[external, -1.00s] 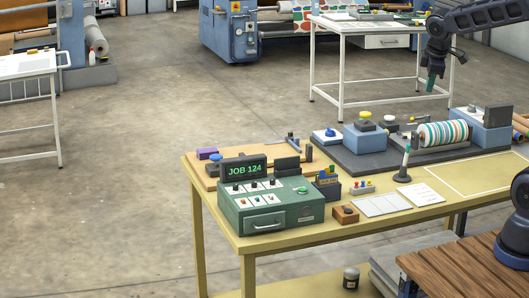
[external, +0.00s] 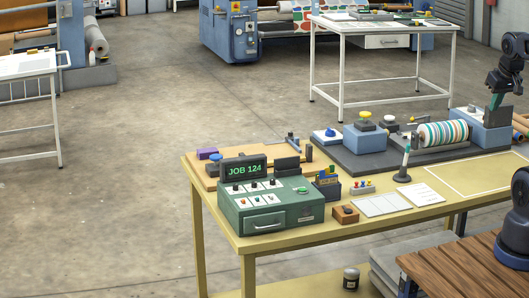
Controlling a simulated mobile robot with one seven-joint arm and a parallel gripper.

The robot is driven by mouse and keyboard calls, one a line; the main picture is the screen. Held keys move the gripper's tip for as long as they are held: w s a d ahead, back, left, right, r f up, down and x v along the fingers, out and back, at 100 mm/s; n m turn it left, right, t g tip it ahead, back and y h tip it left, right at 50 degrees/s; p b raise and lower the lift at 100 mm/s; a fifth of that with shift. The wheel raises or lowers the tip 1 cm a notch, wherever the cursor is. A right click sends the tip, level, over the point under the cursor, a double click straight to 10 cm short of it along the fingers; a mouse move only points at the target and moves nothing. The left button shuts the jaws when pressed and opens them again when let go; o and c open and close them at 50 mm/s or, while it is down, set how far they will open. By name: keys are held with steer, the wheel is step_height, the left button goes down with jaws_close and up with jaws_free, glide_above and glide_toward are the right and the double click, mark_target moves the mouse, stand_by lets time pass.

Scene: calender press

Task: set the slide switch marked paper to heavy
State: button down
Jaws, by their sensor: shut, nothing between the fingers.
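A green control box (external: 285,218) stands at the near left of the yellow table. Its sloped top carries a small row of dark-knobbed controls (external: 252,185) over white label plates (external: 253,200). The lettering is too small to read, so I cannot tell which one is marked paper or where it is set. A display (external: 244,170) on the box reads JOB 124. My gripper (external: 494,112), with teal fingers, is shut and empty at the right edge, pointing down. In the picture it overlaps the blue block at the press's right end, far from the green box.
The calender press has a striped roller (external: 443,134) between blue blocks. A pen-like upright on a dark stand (external: 403,170), a card holder (external: 327,185), a small wooden block (external: 345,214) and white sheets (external: 384,205) lie between gripper and box.

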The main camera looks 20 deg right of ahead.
steer(key=w+a+r+n, duration=0.2)
steer(key=w+a+n, duration=0.35)
steer(key=w, duration=0.25)
steer(key=w+a+f+n, duration=0.1)
steer(key=w+a+n, duration=0.95)
steer(key=a, duration=0.25)
steer(key=n, duration=2)
glide_above(259, 203)
steer(key=s, duration=0.9)
step_height(259, 203, down, 20)
steer(key=x, duration=1)
steer(key=shift+s, duration=0.15)
steer(key=w, duration=0.3)
steer(key=shift+f, duration=0.15)
steer(key=shift+w, duration=0.55)
